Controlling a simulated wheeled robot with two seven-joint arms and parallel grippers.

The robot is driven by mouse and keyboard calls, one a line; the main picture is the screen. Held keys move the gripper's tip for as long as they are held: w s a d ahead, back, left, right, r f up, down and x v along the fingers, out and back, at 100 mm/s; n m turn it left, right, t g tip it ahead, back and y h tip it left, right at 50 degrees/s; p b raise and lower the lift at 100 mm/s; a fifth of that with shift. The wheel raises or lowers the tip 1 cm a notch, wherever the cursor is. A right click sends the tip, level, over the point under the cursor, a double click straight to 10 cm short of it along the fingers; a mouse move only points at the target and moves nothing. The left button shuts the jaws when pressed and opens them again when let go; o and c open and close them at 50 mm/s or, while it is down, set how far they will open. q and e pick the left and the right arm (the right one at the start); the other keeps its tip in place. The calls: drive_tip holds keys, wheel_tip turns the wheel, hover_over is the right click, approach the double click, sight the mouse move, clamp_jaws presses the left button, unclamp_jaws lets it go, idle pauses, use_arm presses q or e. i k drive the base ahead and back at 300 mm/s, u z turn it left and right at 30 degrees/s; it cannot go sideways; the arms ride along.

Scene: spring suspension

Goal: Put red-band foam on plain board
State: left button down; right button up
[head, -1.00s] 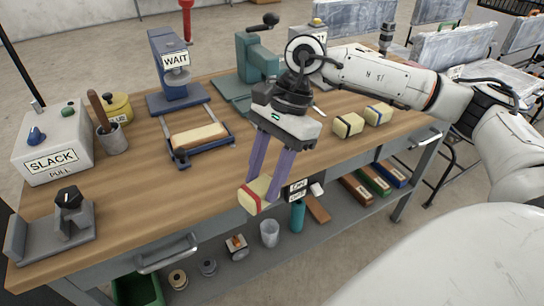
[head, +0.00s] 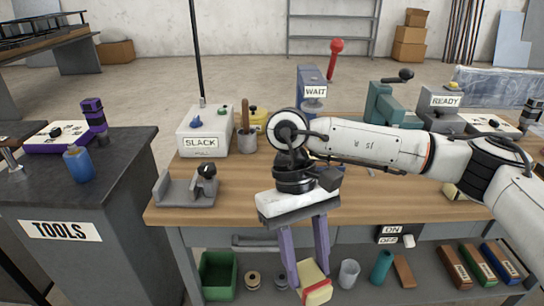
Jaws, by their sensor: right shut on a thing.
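The red-band foam (head: 316,285), a cream block with a red stripe, is held between the purple fingers of my right gripper (head: 308,266). The gripper points down in front of the bench's front edge, and the foam shows low in the picture, over the lower shelf. A plain brown board (head: 404,272) without a visible label lies on the lower shelf, to the right of the foam and apart from it. My left gripper is not in view.
The bench top (head: 240,185) overhangs the shelf. A dark TOOLS cabinet (head: 75,210) stands left.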

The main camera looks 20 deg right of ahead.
sight(315, 159)
drive_tip(key=u, duration=1.75)
drive_tip(key=k, duration=1.2)
drive_tip(key=z, duration=1.5)
drive_tip(key=i, duration=1.5)
